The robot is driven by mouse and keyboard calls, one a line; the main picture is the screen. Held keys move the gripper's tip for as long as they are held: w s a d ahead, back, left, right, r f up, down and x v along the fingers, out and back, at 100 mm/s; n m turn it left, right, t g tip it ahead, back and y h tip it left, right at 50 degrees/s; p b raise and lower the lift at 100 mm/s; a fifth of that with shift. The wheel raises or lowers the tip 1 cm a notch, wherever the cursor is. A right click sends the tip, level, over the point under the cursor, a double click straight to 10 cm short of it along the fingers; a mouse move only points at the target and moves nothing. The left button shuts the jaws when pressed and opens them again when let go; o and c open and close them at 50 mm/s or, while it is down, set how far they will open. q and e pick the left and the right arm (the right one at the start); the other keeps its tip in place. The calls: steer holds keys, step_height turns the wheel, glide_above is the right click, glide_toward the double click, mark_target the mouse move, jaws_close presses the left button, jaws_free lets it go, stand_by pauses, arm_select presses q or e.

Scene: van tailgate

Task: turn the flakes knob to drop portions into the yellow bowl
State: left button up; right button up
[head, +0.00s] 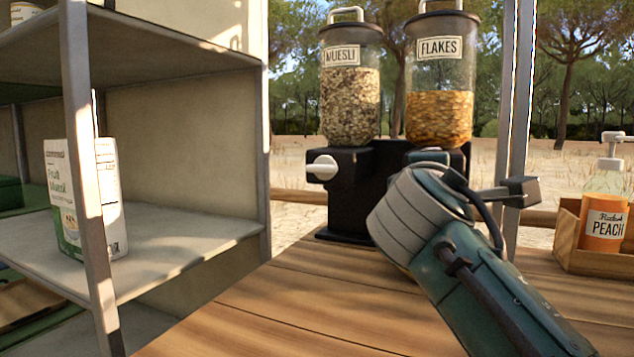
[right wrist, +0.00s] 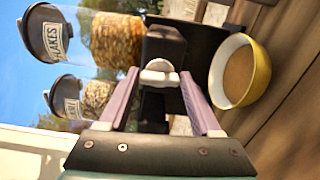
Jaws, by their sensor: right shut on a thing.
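The flakes dispenser (head: 440,90) is a clear canister of orange flakes on a black base; it also shows tilted in the right wrist view (right wrist: 116,40). My right gripper (right wrist: 160,76) is shut on the white flakes knob (right wrist: 159,78), which sits between its two purple-padded fingers. In the head view my right arm hides the knob and the bowl. The yellow bowl (right wrist: 261,76) is beside the fingers, at the right of the wrist view. Its inside looks tan; I cannot tell whether it holds flakes. My left gripper is not in view.
The muesli dispenser (head: 350,95) with its white knob (head: 322,168) stands left of the flakes one. A metal shelf (head: 185,245) with a carton (head: 85,200) is at left. A peach bottle (head: 604,215) stands in a wooden crate (head: 568,240) at right. The front wooden counter is clear.

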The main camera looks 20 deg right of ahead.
steer(key=shift+m, duration=0.3)
stand_by(0.4)
steer(key=o, duration=1.4)
steer(key=v, duration=1)
